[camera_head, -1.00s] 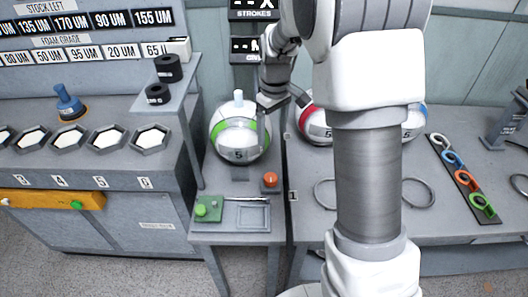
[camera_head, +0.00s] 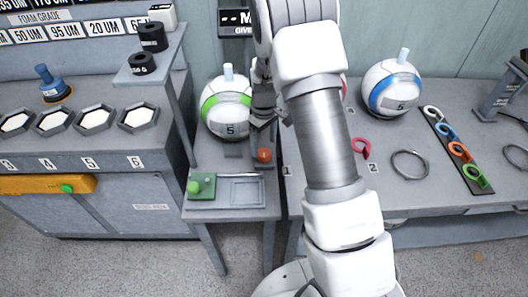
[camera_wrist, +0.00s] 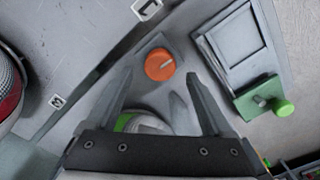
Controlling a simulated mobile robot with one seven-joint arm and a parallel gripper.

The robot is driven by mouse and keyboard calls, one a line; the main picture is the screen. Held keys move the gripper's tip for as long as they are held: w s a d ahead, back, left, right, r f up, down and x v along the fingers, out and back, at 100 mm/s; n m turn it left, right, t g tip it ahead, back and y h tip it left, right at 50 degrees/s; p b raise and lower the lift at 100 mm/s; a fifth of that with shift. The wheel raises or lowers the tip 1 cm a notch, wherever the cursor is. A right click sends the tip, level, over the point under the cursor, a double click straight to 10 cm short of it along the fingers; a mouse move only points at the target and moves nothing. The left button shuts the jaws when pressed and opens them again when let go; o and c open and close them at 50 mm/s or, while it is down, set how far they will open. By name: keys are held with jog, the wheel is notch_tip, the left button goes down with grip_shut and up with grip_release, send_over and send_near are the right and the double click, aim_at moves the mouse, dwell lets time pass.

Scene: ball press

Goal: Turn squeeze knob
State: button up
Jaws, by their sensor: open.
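The orange squeeze knob (camera_head: 264,155) sits on the small grey stand in front of the green-striped ball. In the wrist view the knob (camera_wrist: 160,65) is round with a pale pointer line and lies just beyond and between my fingertips. My gripper (camera_wrist: 158,78) is open and empty, its fingers apart from the knob. In the head view my gripper (camera_head: 261,122) hangs just above and behind the knob, partly hidden by my arm. The green-striped ball (camera_head: 226,106) with a 5 on it stands to its left; only a sliver shows in the wrist view.
A green block with a green button (camera_head: 201,187) and a shallow grey tray (camera_head: 241,191) lie at the stand's front. A blue-striped ball (camera_head: 390,88), a metal ring (camera_head: 410,164) and a rack of coloured rings (camera_head: 459,150) are on the right bench.

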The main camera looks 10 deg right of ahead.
aim_at(264, 152)
jog(key=shift+f, duration=1.95)
grip_shut()
